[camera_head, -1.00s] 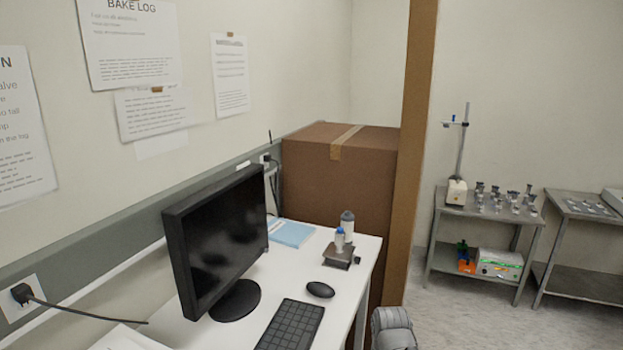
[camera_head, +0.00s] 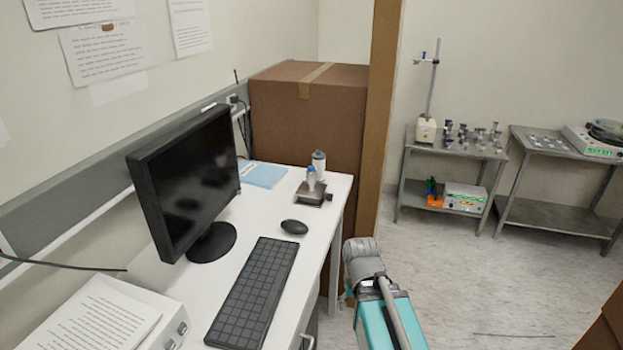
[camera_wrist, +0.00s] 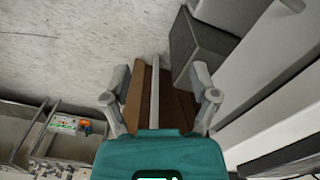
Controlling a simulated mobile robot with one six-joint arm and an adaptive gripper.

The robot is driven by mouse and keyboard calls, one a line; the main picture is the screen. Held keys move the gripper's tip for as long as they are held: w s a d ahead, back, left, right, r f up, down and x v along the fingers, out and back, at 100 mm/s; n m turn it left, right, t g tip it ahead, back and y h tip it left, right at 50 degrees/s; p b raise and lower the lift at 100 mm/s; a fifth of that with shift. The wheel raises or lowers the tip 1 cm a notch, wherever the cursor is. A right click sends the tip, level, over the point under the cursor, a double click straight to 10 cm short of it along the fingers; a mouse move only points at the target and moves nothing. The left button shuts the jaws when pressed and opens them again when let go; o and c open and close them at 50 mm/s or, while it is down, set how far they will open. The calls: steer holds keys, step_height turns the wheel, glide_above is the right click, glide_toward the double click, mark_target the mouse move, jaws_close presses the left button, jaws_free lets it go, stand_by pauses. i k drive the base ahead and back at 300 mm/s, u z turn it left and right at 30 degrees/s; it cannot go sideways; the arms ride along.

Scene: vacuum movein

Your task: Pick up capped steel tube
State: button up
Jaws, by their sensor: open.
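I cannot clearly make out a capped steel tube. Several small steel pieces (camera_head: 472,136) stand on the top of a metal cart at the back right in the head view, too small to tell apart. A small blue-capped container (camera_head: 311,178) stands on a dark scale (camera_head: 314,196) on the desk, with a grey-topped bottle (camera_head: 319,163) behind it. In the wrist view my gripper (camera_wrist: 160,76) is open, its two grey fingers spread wide. A pale narrow bar (camera_wrist: 155,85) shows between them; I cannot tell what it is or how near. The fingers are not clear in the head view.
The white desk (camera_head: 262,222) holds a monitor (camera_head: 190,180), keyboard (camera_head: 252,290) and mouse (camera_head: 294,227). A large cardboard box (camera_head: 305,120) stands behind it. Two metal carts, the left (camera_head: 455,150) and right (camera_head: 560,145), stand at the back wall. Open floor (camera_head: 480,270) lies before them.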

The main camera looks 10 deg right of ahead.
mark_target(310, 173)
steer(key=z, duration=0.55)
steer(key=k, duration=1.35)
steer(key=z, duration=0.95)
steer(key=i, duration=1.9)
steer(key=u, duration=0.55)
steer(key=i, duration=0.6)
steer(key=u, duration=0.65)
steer(key=i, duration=0.35)
steer(key=u, duration=0.35)
